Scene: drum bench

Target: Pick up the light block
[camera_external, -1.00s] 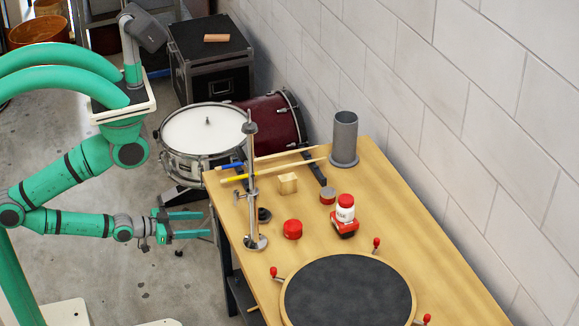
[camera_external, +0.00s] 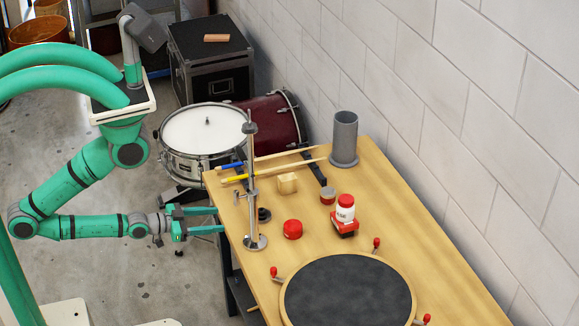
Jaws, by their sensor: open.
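The light block (camera_external: 287,184) is a small pale wooden cube on the far part of the wooden bench (camera_external: 420,230), right of the metal stand. My gripper (camera_external: 221,220) is open and empty, with its green fingers pointing right at the bench's left edge. It is to the left of and nearer than the block, with the stand between them.
A metal stand (camera_external: 252,195) rises from the bench's left edge. Drumsticks (camera_external: 285,163) lie behind the block.

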